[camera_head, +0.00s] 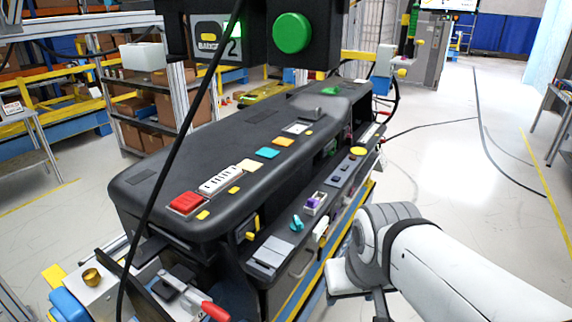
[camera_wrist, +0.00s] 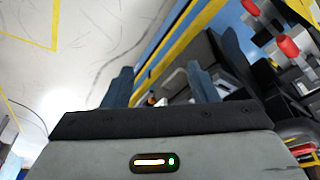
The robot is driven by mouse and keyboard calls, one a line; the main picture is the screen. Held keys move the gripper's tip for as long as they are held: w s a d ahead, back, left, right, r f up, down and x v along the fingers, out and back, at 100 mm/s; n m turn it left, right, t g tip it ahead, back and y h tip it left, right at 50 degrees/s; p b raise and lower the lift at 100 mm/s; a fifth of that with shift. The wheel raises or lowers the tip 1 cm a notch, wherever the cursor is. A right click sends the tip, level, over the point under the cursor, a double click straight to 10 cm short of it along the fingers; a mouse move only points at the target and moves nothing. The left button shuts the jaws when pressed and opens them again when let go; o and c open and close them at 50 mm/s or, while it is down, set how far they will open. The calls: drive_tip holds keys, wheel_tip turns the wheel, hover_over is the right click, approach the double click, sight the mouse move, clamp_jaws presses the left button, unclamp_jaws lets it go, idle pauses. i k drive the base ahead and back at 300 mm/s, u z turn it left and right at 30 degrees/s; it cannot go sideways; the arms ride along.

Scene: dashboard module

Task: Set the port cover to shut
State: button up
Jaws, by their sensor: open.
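The black dashboard module (camera_head: 150,185) stands at the middle of the head view, with a lower ledge along its right side. I cannot tell for sure which part is the port cover. A grey plate (camera_head: 270,254) lies at the near end of the ledge, and a small white and purple fitting (camera_head: 315,203) sits farther along. My gripper is at the right of the ledge, apart from it, partly hidden in the head view by my wrist. In the wrist view my gripper (camera_wrist: 160,88) has its two dark fingers spread with nothing held, and the module's side lies beyond.
A red-handled clamp (camera_head: 214,311) and a brass knob (camera_head: 92,277) are at the near left. A yellow and blue rail (camera_head: 296,303) runs below the ledge. A black cable hangs across the head view. Open floor (camera_head: 450,150) lies to the right.

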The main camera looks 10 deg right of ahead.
sight(311, 203)
drive_tip(key=u, duration=1.85)
drive_tip(key=k, duration=1.25)
drive_tip(key=z, duration=1.2)
drive_tip(key=i, duration=1.3)
drive_tip(key=z, duration=0.05)
